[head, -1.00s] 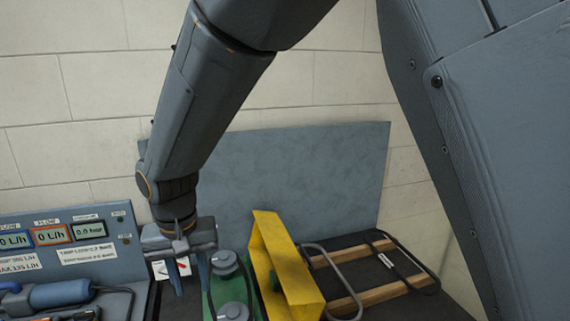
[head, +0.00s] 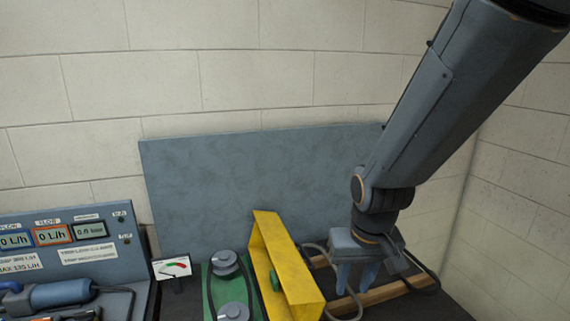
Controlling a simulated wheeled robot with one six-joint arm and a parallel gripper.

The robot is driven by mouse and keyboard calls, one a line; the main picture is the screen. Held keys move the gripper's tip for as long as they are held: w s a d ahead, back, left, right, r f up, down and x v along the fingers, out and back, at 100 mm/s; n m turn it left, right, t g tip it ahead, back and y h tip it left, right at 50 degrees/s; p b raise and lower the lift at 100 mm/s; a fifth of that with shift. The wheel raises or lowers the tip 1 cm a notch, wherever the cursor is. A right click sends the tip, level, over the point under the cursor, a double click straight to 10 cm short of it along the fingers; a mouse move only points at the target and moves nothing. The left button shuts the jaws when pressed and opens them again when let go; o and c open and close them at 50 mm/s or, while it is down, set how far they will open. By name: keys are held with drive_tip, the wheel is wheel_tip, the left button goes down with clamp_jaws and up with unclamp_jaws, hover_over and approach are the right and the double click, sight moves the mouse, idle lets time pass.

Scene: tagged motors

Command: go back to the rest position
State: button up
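My gripper (head: 357,277) hangs fingers-down at the right of the head view, above the wooden-slatted frame (head: 380,293) and right of the yellow guard (head: 285,270). Its two fingers show close together, and the view does not settle whether they are open or shut. I see nothing held between them. My gripper hides part of the frame and its bent metal handle (head: 345,306).
A green base (head: 212,309) carries two grey pulleys (head: 226,264) with a belt. The display panel (head: 75,245) and a blue motor (head: 62,293) are at left. A grey board (head: 250,190) leans against the brick wall.

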drive_tip(key=s+d, duration=0.3)
drive_tip(key=d, duration=0.3)
wheel_tip(320, 180, down, 12)
drive_tip(key=a+g+b, duration=0.1)
drive_tip(key=b, duration=0.9)
drive_tip(key=shift+m, duration=0.3)
drive_tip(key=shift+s, duration=0.1)
